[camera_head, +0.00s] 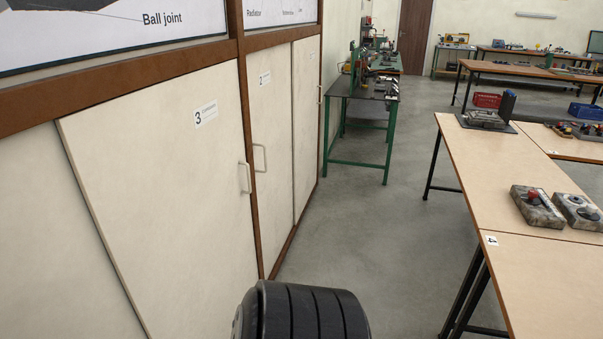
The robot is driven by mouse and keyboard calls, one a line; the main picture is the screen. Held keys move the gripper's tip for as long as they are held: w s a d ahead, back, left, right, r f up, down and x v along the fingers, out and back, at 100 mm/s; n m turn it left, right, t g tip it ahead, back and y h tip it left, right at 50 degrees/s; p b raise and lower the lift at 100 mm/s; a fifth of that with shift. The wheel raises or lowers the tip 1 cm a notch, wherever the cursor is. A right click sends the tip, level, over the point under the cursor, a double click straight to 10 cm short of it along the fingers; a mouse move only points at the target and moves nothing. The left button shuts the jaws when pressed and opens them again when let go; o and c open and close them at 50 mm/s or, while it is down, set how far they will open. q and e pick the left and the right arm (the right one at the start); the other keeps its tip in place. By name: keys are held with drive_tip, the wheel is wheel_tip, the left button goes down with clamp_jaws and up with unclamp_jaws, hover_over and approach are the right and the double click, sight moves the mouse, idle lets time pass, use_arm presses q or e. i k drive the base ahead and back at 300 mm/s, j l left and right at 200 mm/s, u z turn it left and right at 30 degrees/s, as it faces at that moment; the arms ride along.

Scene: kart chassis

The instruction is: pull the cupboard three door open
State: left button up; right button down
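The cupboard three door (165,200) is a large cream panel at the left, with a label (206,114) reading 3. Its pale vertical handle (245,178) is near its right edge, beside the brown frame post. The door appears shut, with no clear gap at the handle side. Its left edge stands out slightly from the cream panel beside it. Neither of my grippers shows in this view, and nothing is seen touching the handle.
Door two (270,130), with its own handle (260,158), is just beyond. A black grooved rounded object (300,312) is at the bottom middle, near the cupboard. Grey floor (380,240) lies clear between the cupboard and the wooden workbench (545,275). A green-legged table (362,88) stands farther back.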

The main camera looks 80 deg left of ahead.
sight(161, 171)
drive_tip(key=u, duration=3.35)
drive_tip(key=i+l+u, duration=0.1)
drive_tip(key=i+l, duration=0.2)
drive_tip(key=i+l+u, duration=0.1)
drive_tip(key=i+l, duration=0.2)
drive_tip(key=l, duration=0.25)
drive_tip(key=i+l+u, duration=0.1)
drive_tip(key=i+l, duration=0.2)
drive_tip(key=l, duration=0.15)
